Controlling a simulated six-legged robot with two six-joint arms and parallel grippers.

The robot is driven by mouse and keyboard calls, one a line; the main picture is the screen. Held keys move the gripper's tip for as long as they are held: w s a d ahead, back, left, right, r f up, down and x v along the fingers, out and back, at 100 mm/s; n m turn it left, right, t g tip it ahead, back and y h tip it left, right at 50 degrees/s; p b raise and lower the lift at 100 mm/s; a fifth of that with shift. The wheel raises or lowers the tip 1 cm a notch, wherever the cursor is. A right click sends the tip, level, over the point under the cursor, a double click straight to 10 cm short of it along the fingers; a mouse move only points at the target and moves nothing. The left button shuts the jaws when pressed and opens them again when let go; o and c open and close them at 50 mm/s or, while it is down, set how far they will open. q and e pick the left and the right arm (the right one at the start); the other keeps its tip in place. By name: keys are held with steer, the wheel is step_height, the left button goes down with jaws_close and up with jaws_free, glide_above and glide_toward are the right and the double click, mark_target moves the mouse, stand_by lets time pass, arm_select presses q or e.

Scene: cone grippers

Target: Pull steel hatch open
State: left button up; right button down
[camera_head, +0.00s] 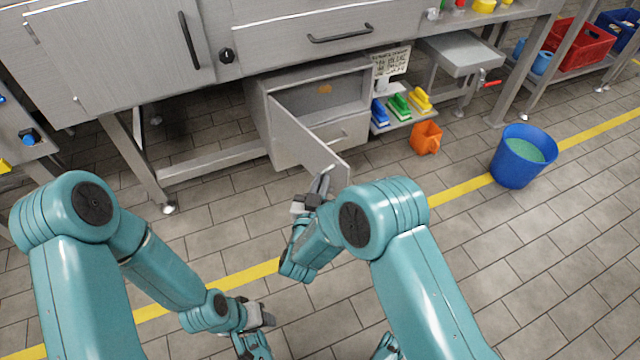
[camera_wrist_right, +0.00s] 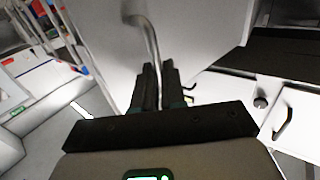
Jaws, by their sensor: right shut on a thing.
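The steel hatch (camera_head: 300,138) is the door of a low steel cabinet (camera_head: 262,112) under the counter. It stands swung out at an angle, and part of the inside shows behind it. My right gripper (camera_head: 322,183) is at the hatch's free edge. In the right wrist view the gripper (camera_wrist_right: 155,75) is shut on the curved metal handle (camera_wrist_right: 151,38), with the pale hatch panel (camera_wrist_right: 195,30) behind it. My left gripper (camera_head: 265,315) hangs low over the floor, away from the hatch; its fingers are too unclear to judge.
Brushes (camera_head: 399,105) stand on a low shelf right of the cabinet. An orange jug (camera_head: 426,138) and a blue bucket (camera_head: 515,165) stand on the tiled floor. A counter leg (camera_head: 135,160) is at the left. The floor before the hatch is clear.

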steer(key=shift+w+a+r+t, duration=0.25)
steer(key=shift+a+r+t, duration=0.1)
steer(key=shift+r, duration=0.1)
steer(key=c, duration=1.2)
jaws_free()
steer(key=shift+w+f, duration=0.1)
steer(key=shift+f, duration=0.15)
steer(key=shift+d, duration=0.15)
steer(key=shift+d, duration=0.15)
